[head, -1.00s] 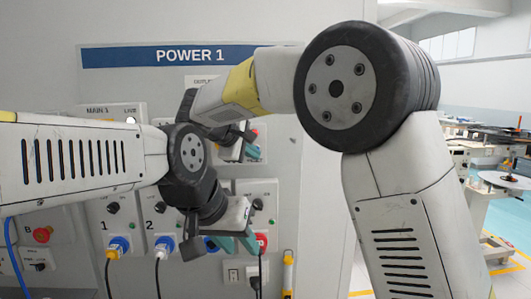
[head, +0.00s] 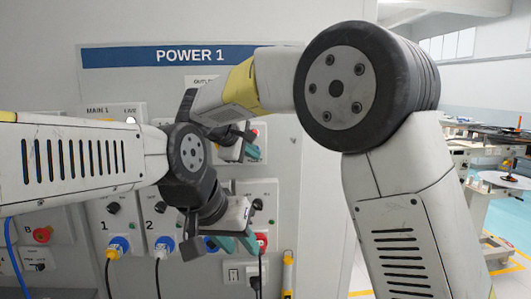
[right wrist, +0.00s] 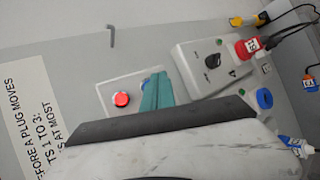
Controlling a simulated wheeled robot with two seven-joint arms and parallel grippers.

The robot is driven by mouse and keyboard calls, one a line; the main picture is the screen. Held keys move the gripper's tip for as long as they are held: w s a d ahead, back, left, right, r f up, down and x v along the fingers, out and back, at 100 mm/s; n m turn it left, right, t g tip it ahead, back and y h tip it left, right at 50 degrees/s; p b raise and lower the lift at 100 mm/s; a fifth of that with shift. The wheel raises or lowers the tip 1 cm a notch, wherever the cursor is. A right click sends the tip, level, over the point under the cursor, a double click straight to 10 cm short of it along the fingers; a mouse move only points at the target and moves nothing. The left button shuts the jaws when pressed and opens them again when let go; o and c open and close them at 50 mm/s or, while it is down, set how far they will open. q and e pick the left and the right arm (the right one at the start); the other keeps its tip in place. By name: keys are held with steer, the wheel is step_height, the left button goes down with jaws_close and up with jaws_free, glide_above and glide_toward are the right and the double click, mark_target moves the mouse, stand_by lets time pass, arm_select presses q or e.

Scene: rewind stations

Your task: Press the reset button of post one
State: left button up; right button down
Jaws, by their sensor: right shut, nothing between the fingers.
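The POWER 1 panel (head: 190,57) fills the left of the head view. In the right wrist view a small grey plate bears a lit red button (right wrist: 121,99) and a blue button (right wrist: 146,83) partly hidden behind my fingers. I cannot read which is the reset button. My right gripper (head: 250,150) is shut and empty, its teal tips (right wrist: 157,92) close to the blue button; contact cannot be told. In the head view the red button (head: 254,133) shows just above those tips. My left gripper (head: 236,243) is open and empty in front of the lower outlets.
Blue plugs with cables sit in outlets 1 (head: 118,246) and 2 (head: 164,244). A red plug (right wrist: 248,47) sits beside a black knob (right wrist: 212,61) in the right wrist view. A red stop button (head: 42,235) is at left.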

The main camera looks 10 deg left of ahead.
steer(key=shift+w, duration=0.15)
steer(key=shift+w+a, duration=0.1)
steer(key=shift+w, duration=0.15)
steer(key=shift+w+a, duration=0.15)
steer(key=shift+w, duration=0.25)
stand_by(0.7)
steer(key=shift+s, duration=0.1)
steer(key=shift+s+d, duration=0.25)
steer(key=shift+s, duration=0.45)
steer(key=shift+s, duration=0.1)
steer(key=shift+s+d, duration=0.25)
steer(key=shift+s, duration=0.5)
steer(key=shift+s+d, duration=0.2)
steer(key=shift+s, duration=0.6)
steer(key=shift+s+d, duration=0.25)
steer(key=shift+s, duration=0.5)
